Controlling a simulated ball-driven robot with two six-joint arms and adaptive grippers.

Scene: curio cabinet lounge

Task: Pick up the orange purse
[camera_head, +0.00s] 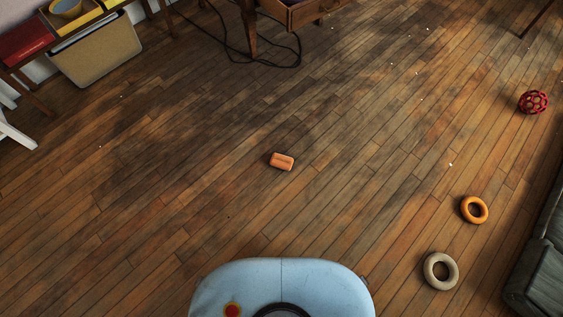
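The orange purse (282,161) is a small, rounded, oblong shape lying on the wooden floor near the middle of the head view. It lies a short way beyond my light blue base, which shows at the bottom edge. Nothing touches it or covers it. Neither of my grippers shows in this view.
Bare floor (200,210) surrounds the purse. An orange ring (465,212), a beige ring (430,273) and a red lattice ball (533,102) lie to the right. A dark sofa (545,275) edges the lower right. A bin (97,60), table legs and a black cable (285,65) are at the back.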

